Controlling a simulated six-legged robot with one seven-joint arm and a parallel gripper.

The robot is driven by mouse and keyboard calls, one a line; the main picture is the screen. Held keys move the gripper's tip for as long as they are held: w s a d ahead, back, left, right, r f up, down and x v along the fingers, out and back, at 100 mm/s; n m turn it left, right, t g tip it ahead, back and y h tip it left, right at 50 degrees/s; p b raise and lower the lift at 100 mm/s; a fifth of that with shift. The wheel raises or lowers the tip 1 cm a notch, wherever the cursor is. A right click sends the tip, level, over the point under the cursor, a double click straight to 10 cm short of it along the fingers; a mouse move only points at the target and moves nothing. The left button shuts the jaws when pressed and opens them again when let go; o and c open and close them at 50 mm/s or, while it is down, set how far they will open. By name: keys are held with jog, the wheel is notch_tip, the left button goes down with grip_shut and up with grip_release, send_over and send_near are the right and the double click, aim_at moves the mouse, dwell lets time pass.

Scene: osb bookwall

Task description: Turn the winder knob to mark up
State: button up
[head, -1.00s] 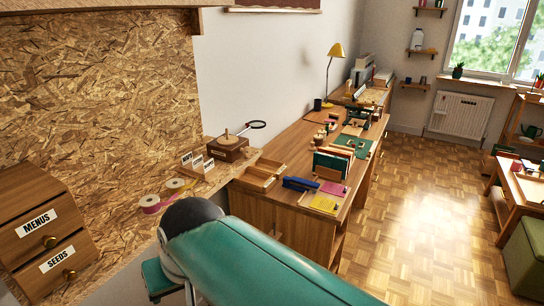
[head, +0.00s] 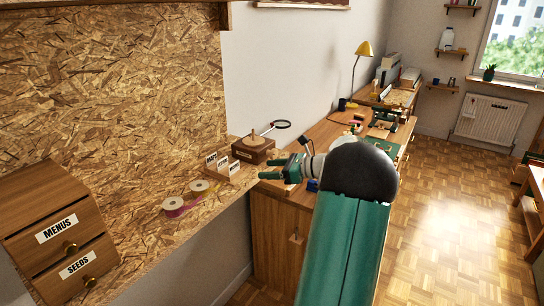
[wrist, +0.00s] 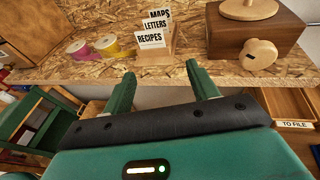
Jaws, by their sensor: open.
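The winder is a dark wooden box (head: 252,150) with a pale round disc on top, on the OSB shelf; it also shows at the upper right of the wrist view (wrist: 226,42). Its pale round wooden knob (wrist: 261,54) sticks out from the box's front face. I cannot pick out the knob in the head view. My gripper (wrist: 160,72) is open and empty, in front of the shelf edge. The knob is right of both fingers in the wrist view, apart from them. In the head view my gripper (head: 274,168) is just below the box.
Card dividers (wrist: 155,32) labelled MAPS, LETTERS and RECIPES stand left of the winder. Pink and yellow tape rolls (wrist: 105,46) lie further left. A wooden drawer cabinet (head: 58,235) stands at the shelf's left. A magnifier (head: 281,124) is behind the box. A TO FILE tray (wrist: 291,105) is lower right.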

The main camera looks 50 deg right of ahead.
aim_at(276, 155)
jog(key=s+d+f+m+t+h, duration=0.35)
jog(key=s+d+m, duration=0.35)
jog(key=d, duration=0.5)
jog(key=shift+n, duration=0.6)
jog(key=w, duration=0.8)
jog(key=w+a+r, duration=0.1)
jog(key=w, duration=0.3)
jog(key=shift+w, duration=0.4)
jog(key=c, duration=1)
